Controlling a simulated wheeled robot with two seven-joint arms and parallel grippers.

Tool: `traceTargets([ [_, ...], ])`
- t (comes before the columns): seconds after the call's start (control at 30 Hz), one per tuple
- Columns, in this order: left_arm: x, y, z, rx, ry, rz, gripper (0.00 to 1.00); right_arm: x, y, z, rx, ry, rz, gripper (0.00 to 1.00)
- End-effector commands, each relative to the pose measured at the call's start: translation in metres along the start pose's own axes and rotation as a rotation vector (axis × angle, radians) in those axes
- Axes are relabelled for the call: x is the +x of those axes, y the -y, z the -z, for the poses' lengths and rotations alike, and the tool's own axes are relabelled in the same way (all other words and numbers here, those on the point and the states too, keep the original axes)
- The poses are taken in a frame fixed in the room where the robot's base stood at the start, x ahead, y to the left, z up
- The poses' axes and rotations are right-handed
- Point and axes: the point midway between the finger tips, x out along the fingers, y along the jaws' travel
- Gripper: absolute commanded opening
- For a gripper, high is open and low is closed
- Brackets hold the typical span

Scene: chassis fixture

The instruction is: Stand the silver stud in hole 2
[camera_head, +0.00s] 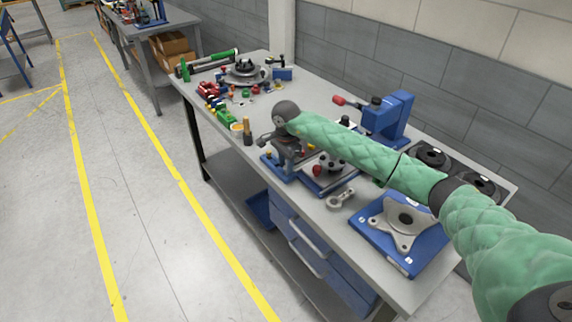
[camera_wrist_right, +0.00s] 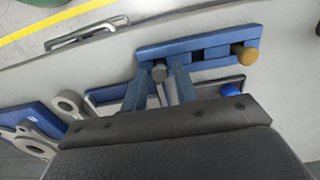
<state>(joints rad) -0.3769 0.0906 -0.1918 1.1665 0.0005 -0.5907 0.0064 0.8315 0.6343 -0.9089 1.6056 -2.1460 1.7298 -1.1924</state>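A blue rack (camera_wrist_right: 200,48) shows in the right wrist view. A grey, silver-looking stud (camera_wrist_right: 158,70) stands at its left part and a brass-coloured stud (camera_wrist_right: 246,56) at its right end. My right gripper (camera_wrist_right: 159,88) is open, its two fingers on either side of the grey stud with a gap showing on each side. In the head view my right gripper (camera_head: 287,160) points down over the blue rack (camera_head: 270,168) near the bench's front edge, covering part of it. I cannot make out hole 2. My left gripper is out of view.
A blue fixture (camera_head: 330,182) with a red knob (camera_head: 317,170) lies right beside the rack. A blue press-like stand (camera_head: 388,118) is behind. A grey link part (camera_head: 340,198) and a blue plate with a grey flange (camera_head: 378,240) lie to the right. Small parts crowd the bench's far left.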

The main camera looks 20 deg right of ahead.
Motion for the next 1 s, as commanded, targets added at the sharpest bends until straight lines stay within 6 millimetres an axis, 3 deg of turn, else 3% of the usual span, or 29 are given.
traceTargets([
  [0.1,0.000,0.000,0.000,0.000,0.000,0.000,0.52,0.000,0.000,0.000,0.000,0.000,0.000,0.29],
  [0.27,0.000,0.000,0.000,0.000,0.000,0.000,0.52,0.000,0.000,0.000,0.000,0.000,0.000,0.00],
  [1.0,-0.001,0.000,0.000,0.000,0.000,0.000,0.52,-0.016,0.000,0.000,-0.001,0.000,0.001,0.00],
])
